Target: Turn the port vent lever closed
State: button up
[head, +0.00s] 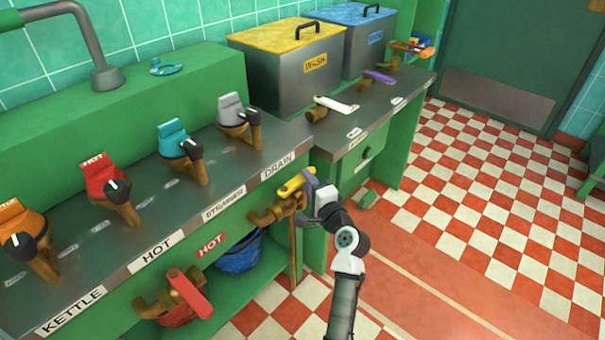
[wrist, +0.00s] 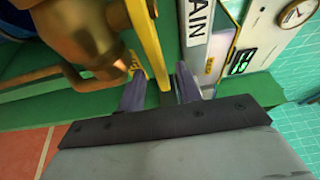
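My gripper (head: 312,183) is at the yellow lever (head: 295,184) of a brass valve (head: 268,215) on the green counter front, below the DRAIN label. In the wrist view my gripper (wrist: 160,76) has its two purple fingers apart. The yellow lever (wrist: 147,42) reaches down between them, with a gap on the right; contact on the left is unclear. A white lever (head: 338,104) and a purple lever (head: 379,77) sit on brass fittings on the far counter. Their labels are too small to read, so I cannot tell which lever is the port vent.
A red lever (head: 190,293) sticks out of the near counter front. Several knobbed taps, such as the teal one (head: 178,145), stand on the worktop. A yellow-lidded bin (head: 288,65) and blue-lidded bin (head: 368,45) stand behind. The checkered floor (head: 480,180) at right is clear.

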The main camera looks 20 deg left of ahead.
jog(key=shift+x, duration=1.9)
grip_shut()
